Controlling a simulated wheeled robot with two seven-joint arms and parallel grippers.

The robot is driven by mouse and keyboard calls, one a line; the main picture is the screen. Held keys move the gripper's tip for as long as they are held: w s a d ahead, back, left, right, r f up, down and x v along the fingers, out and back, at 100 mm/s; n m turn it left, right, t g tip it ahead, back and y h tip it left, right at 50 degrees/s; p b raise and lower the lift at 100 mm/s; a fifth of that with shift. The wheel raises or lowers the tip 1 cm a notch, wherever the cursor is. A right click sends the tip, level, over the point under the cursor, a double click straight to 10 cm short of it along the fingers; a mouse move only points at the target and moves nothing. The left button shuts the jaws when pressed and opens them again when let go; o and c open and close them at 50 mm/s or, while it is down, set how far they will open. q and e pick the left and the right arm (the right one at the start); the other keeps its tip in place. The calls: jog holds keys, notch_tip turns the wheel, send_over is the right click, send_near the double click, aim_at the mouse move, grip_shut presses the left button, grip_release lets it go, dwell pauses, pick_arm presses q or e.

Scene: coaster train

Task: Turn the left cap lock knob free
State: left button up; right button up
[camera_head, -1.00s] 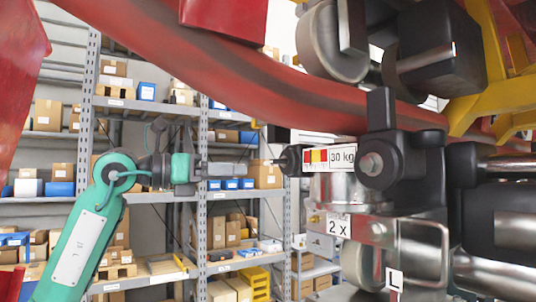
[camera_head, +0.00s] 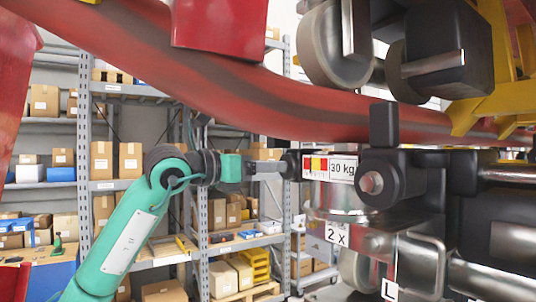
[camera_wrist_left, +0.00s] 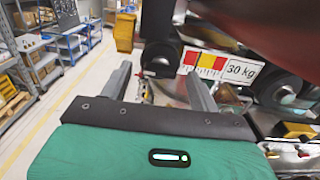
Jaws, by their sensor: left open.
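A black knob (camera_head: 291,163), which I take for the left cap lock knob, sticks out to the left of the label marked 30 kg (camera_head: 343,169). It sits on the assembly with a shiny metal cylinder (camera_head: 335,196). My left gripper (camera_head: 274,166) points at it from the left, its fingers level with it and their tips close to it. In the left wrist view, my left gripper (camera_wrist_left: 158,76) has its two grey fingers wide apart. A dark part (camera_wrist_left: 160,57) shows between and beyond them. I cannot tell whether they touch the knob. My right gripper is not in view.
A thick red rail (camera_head: 240,92) runs above my left arm. Grey wheels (camera_head: 335,45) and a yellow frame (camera_head: 490,100) stand at the upper right. Shelves with boxes (camera_head: 102,160) fill the background. A bent metal handle (camera_head: 420,262) hangs below the cylinder.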

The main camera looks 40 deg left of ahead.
pick_arm(q)
jog(key=shift+w+d, duration=0.25)
jog(key=shift+w, duration=0.3)
jog(key=c, duration=1)
